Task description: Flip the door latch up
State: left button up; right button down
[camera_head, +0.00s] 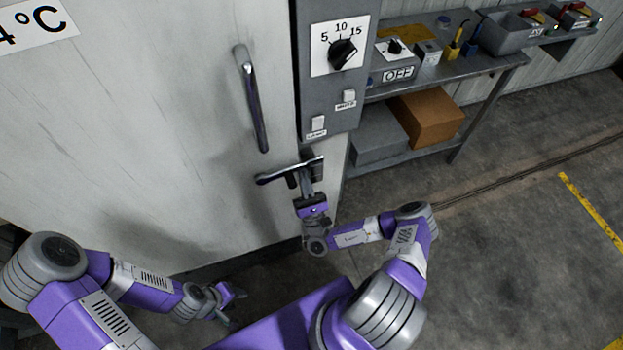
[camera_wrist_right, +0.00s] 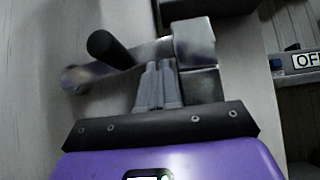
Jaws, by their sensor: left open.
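The door latch (camera_head: 275,176) is a dark metal lever low on the pale door, near its right edge. It lies close to horizontal, its left end a little lower in the head view. In the right wrist view the lever (camera_wrist_right: 95,75) runs from a rounded left end to a metal block, with a black peg sticking out. My right gripper (camera_head: 309,182) is at the latch's right half; its fingers (camera_wrist_right: 157,70) are together, with tips right at the lever's lower edge. Whether they touch it, I cannot tell. My left gripper (camera_head: 236,296) is open and empty, low in front of the door.
A long vertical door handle (camera_head: 254,100) is above the latch. A grey control box (camera_head: 335,85) with a dial is to the right. A metal shelf (camera_head: 480,78) with boxes stands further right. The floor (camera_head: 500,230) at right is clear.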

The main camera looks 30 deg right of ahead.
jog(key=shift+f, duration=0.1)
jog(key=v, duration=0.7)
jog(key=shift+s+f, duration=0.2)
jog(key=shift+a, duration=0.1)
